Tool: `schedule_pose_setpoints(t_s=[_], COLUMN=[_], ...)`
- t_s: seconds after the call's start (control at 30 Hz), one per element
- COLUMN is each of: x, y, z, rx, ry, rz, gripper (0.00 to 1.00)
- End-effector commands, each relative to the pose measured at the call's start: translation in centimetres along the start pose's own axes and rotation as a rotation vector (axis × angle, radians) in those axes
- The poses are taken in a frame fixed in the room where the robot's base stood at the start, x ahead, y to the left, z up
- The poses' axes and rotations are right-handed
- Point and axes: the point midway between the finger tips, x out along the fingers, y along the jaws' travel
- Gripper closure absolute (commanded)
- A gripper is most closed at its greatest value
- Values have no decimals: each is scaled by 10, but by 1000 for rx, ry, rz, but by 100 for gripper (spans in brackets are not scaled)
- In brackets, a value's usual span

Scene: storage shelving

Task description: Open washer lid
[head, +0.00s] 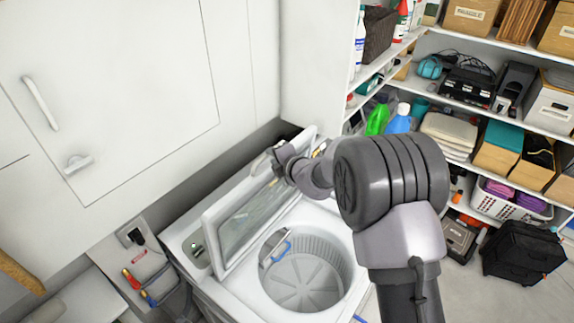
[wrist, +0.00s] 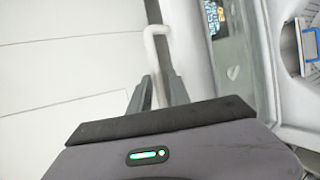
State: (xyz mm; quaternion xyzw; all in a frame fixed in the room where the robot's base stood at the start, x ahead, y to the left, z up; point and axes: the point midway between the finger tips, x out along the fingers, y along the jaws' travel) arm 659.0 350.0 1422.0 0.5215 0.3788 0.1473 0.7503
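The white top-loading washer (head: 335,225) stands against the wall with its round drum open to view. Its lid (head: 215,222), white with a glass panel, is raised and leans back steeply toward the wall. A pale bar handle (head: 262,165) is at the lid's upper part. My gripper (head: 275,163) is at this handle, partly hidden by my arm. In the wrist view, the white handle (wrist: 155,45) runs down between the two grey fingers of my gripper (wrist: 160,80), which close in on it from both sides. The lid's glass panel (wrist: 232,40) shows to the right.
White cabinet doors (head: 120,90) with handles rise at the left behind the washer. Shelves (head: 470,105) with bottles, boxes and towels fill the right. A black case (head: 523,255) stands on the floor there.

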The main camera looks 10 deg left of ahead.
Motion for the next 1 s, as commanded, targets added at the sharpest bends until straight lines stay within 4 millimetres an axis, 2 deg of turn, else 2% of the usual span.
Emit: schedule_pose_setpoints(t_s=[0.3,0.4,0.5,0.63,0.83,0.93,1.0], x=[-96,-120,-134,-142,-142,-142,-142], y=[-1,-1,0,-1,0,0,0], z=[1,0,0,-1,-1,0,-1], rx=[-1,-2,-1,-1,-1,-1,-2], ry=[-3,-1,-1,1,1,1,1], rz=[1,0,0,-1,-1,-1,-1], gripper=[78,78,78,78,78,97,100])
